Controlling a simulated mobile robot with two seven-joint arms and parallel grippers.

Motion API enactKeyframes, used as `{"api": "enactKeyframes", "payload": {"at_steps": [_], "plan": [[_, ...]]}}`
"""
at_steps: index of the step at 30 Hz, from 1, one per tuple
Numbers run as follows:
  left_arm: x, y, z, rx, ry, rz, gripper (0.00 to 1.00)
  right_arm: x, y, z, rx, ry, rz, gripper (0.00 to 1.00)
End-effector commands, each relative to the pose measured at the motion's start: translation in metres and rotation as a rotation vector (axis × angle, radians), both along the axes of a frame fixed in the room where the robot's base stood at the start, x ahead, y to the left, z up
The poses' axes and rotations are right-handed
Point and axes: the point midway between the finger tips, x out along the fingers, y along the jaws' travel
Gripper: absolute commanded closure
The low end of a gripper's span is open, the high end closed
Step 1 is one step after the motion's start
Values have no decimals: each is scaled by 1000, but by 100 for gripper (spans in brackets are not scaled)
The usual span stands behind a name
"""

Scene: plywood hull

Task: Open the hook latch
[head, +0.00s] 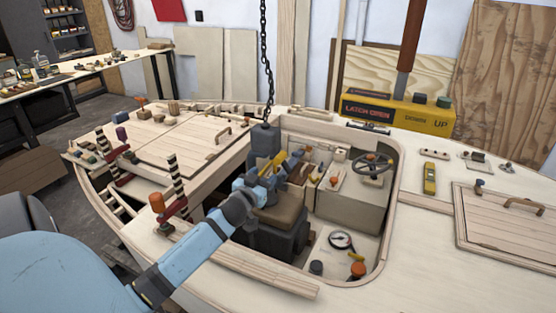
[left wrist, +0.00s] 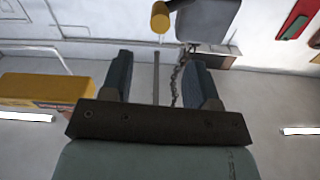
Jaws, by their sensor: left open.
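A dark grey hook block (head: 265,140) hangs on a chain (head: 264,60) over the boat's cockpit, above a dark engine-like load (head: 272,238). My left gripper (head: 279,164) is beside the block's lower part, and its fingers are apart with nothing between them. In the left wrist view, the open fingers (left wrist: 158,72) point toward a yellow cylindrical end (left wrist: 160,17), which looks like the latch handle, beside a grey block (left wrist: 207,20). The cylinder lies beyond the fingertips. The hook itself is hidden in the head view. My right gripper is not in view.
A yellow control box (head: 398,112) marked for latch opening, down and up stands on the deck behind the cockpit.

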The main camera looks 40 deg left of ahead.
Motion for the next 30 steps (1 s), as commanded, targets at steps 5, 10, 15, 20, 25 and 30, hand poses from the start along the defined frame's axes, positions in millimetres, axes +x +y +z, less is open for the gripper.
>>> {"api": "enactKeyframes", "payload": {"at_steps": [5,10,15,20,25,30], "plan": [[39,13,3,3,-1,1,45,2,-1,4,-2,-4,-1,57],[69,22,2,2,0,1,45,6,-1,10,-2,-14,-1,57],[87,28,1,1,0,1,45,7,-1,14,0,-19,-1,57],[93,30,1,1,0,0,45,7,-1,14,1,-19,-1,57],[94,30,0,1,0,0,45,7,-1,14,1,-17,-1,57],[94,30,0,1,0,0,68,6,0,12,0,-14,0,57]]}}
